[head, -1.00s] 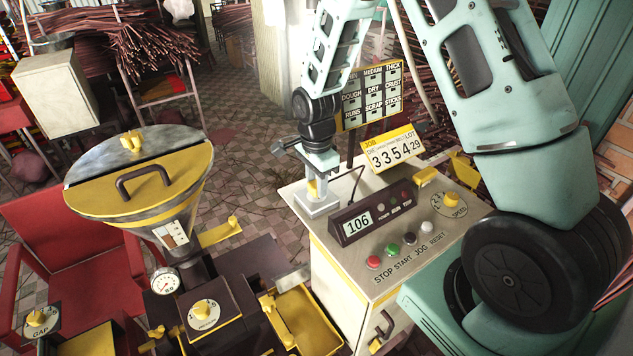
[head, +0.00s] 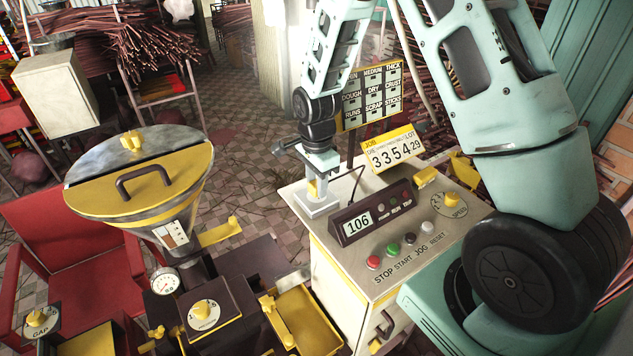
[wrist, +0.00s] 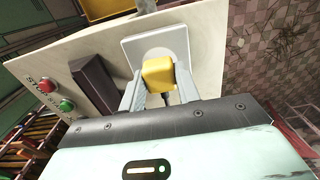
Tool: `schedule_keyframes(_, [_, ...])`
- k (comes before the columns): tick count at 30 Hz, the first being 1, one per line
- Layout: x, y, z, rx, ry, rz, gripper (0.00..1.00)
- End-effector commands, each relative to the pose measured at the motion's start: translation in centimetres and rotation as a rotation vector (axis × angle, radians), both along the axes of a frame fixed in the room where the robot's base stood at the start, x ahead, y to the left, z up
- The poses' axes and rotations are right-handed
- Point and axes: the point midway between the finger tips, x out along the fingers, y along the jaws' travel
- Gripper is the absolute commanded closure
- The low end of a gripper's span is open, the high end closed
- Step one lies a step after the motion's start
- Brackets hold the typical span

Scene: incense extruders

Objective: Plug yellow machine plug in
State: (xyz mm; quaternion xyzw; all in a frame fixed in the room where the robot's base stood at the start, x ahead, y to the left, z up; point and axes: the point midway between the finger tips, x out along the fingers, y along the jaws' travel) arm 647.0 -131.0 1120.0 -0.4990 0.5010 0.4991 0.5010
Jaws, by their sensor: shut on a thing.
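The yellow plug (wrist: 157,74) is held between the two grey fingers of my gripper (wrist: 160,88) in the wrist view. A dark cord runs from the plug's near side. The plug is at the round recess of the pale square socket plate (wrist: 185,38). Whether its pins are seated is hidden. In the head view my gripper (head: 317,182) points down at the socket plate (head: 318,207), on the back left corner of the console top. Only a bit of yellow plug (head: 317,189) shows there between the fingers.
The console (head: 372,275) has a dark display box (head: 357,222) reading 106, close right of the gripper, and coloured buttons in front. A job sign (head: 391,150) stands behind. The yellow-lidded hopper machine (head: 140,180) is at left. Tiled floor is open behind the console.

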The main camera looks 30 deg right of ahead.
Motion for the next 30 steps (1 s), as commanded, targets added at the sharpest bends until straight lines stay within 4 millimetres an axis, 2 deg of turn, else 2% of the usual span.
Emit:
schedule_keyframes(27, [0.0,0.1,-1.3,0.000,0.000,0.001,0.88])
schedule_keyframes(28, [0.0,0.1,-1.2,0.001,0.000,0.001,0.59])
schedule_keyframes(30, [0.0,0.1,-1.2,0.001,0.000,0.000,0.42])
